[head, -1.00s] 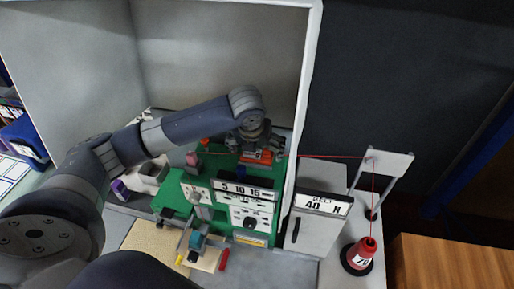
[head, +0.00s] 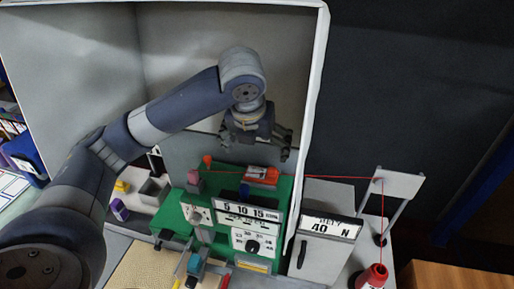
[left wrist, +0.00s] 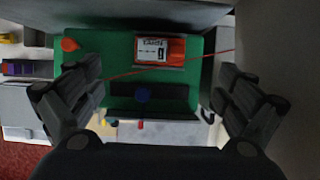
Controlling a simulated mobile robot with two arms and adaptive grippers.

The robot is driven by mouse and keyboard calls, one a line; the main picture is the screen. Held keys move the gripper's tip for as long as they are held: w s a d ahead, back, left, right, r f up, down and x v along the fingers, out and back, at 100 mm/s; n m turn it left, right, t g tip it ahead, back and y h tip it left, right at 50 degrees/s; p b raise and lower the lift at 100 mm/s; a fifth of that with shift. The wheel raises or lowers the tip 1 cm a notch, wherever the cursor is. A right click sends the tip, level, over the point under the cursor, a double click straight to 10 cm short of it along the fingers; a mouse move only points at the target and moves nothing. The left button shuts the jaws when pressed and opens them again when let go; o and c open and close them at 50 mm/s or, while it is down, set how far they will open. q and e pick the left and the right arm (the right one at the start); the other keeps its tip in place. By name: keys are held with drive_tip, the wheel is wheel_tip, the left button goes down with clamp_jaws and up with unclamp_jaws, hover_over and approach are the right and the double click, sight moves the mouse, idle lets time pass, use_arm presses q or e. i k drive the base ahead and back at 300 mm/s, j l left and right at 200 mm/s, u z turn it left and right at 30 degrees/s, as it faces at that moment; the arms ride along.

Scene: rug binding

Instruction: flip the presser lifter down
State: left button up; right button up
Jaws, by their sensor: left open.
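The green sewing machine (head: 225,220) stands inside the grey booth. On its top are a red-orange block with a white label (head: 262,174), an orange-red cone (head: 207,160) and a pink knob (head: 193,178). In the left wrist view the labelled block (left wrist: 152,50) and the cone (left wrist: 70,45) show from above. I cannot tell which part is the presser lifter. My left gripper (head: 257,146) is open and empty above the machine top, apart from it. Its spread fingers (left wrist: 158,85) frame the machine in the left wrist view. My right gripper is not in view.
A red thread runs from the machine past the booth's white edge (head: 316,90) to a stand (head: 402,184) and red spool (head: 374,276). A grey box labelled 40 N (head: 325,228) stands right of the machine. Purple and yellow items lie left of it.

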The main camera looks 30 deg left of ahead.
sight(204, 252)
drive_tip(key=k, duration=2)
